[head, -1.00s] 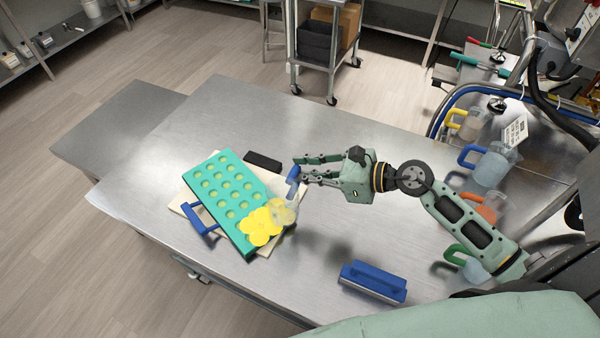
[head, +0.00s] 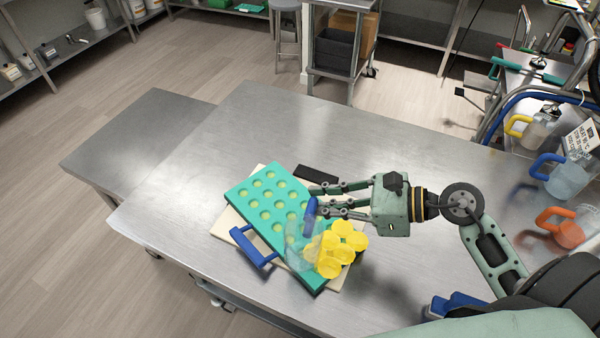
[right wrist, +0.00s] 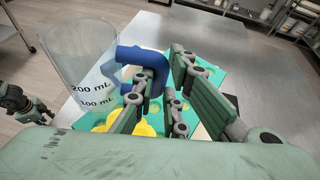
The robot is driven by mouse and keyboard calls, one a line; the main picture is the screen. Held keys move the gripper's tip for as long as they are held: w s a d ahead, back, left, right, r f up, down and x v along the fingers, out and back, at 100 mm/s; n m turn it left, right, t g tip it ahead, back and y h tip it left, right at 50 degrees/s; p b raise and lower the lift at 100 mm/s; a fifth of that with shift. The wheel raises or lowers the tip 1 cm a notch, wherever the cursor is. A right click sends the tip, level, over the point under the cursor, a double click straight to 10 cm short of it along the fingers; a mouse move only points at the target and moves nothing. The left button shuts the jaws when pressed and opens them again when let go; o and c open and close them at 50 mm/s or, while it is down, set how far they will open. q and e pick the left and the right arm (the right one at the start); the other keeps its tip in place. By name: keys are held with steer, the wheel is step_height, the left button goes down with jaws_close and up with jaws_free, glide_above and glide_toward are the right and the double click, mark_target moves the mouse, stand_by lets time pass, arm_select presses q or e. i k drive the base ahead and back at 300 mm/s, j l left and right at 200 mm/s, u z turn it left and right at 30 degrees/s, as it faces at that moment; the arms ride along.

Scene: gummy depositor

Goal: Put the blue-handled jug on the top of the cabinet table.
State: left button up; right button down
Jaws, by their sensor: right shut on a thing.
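My right gripper (head: 330,202) is shut on the blue handle (head: 311,214) of a clear jug (head: 299,240), held over the teal mould (head: 262,188). In the right wrist view the jug (right wrist: 77,50) shows 100 and 200 mL marks, with its blue handle (right wrist: 150,62) between the fingers. Yellow round blobs (head: 335,248) lie at the mould's near end beside the jug; whether any are inside it is unclear. The steel table (head: 200,235) is under the mould. My left gripper (right wrist: 28,108) shows small at the left of the wrist view; its opening is unclear.
Another blue-handled jug (head: 568,178) stands at the right with yellow-handled (head: 535,132) and orange-handled (head: 568,233) ones. The table's far part is clear. A lower table (head: 130,140) adjoins left.

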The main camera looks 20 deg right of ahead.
mark_target(223, 176)
steer(key=i+j, duration=0.25)
steer(key=i+j+z, duration=0.1)
steer(key=j, duration=0.35)
steer(key=i+j, duration=0.3)
steer(key=i+j+z, duration=0.1)
steer(key=i+j, duration=0.15)
steer(key=j, duration=0.25)
steer(key=i+j, duration=0.2)
steer(key=j, duration=0.15)
steer(key=j+z, duration=0.15)
steer(key=z, duration=1.15)
steer(key=i+j, duration=0.05)
